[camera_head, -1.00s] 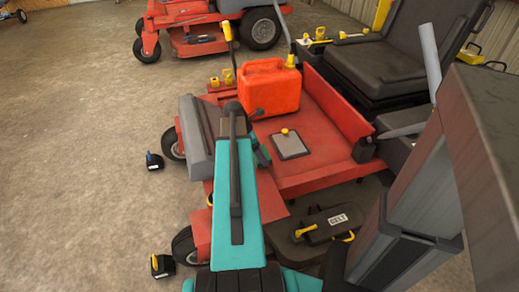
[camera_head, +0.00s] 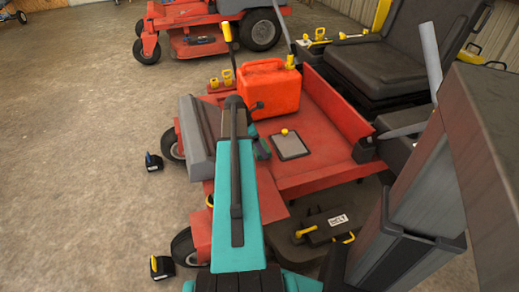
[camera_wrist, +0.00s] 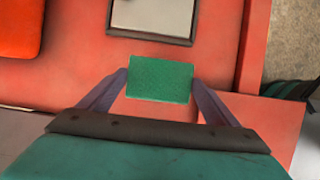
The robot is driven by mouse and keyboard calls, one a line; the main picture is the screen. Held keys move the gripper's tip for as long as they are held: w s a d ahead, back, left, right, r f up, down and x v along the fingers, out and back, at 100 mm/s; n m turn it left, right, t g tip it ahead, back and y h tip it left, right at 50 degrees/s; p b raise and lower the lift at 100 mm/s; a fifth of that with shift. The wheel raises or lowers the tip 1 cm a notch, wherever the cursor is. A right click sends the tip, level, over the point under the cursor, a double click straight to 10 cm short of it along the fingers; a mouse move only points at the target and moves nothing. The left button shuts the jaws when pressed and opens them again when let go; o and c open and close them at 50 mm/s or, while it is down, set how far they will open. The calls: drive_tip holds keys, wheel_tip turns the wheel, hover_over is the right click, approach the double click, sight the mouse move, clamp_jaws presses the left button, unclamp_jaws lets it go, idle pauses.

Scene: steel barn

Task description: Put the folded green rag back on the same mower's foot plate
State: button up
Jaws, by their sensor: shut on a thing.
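The folded green rag (camera_wrist: 160,80) is a small flat rectangle between the two fingers of my gripper (camera_wrist: 160,85), which is shut on it. In the wrist view it is over the red foot plate (camera_wrist: 75,75) of the near mower; whether it touches the plate I cannot tell. The foot plate (camera_head: 318,112) also shows in the head view, right of my teal arm. There my arm hides the rag and most of the gripper.
An orange-red fuel can (camera_head: 270,88) stands on the foot plate. A grey pad with a yellow knob (camera_head: 290,145) lies there too, just beyond the rag in the wrist view (camera_wrist: 152,15). A black case marked "BELT" (camera_head: 325,226) sits below the deck. Another red mower (camera_head: 195,30) stands behind.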

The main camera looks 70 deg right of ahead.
drive_tip(key=shift+f+b, duration=0.4)
drive_tip(key=shift+f, duration=1.25)
drive_tip(key=shift+f, duration=0.1)
drive_tip(key=o, duration=1)
drive_tip(key=shift+o, duration=0.2)
drive_tip(key=p+v, duration=0.2)
drive_tip(key=v, duration=1)
drive_tip(key=shift+p, duration=0.3)
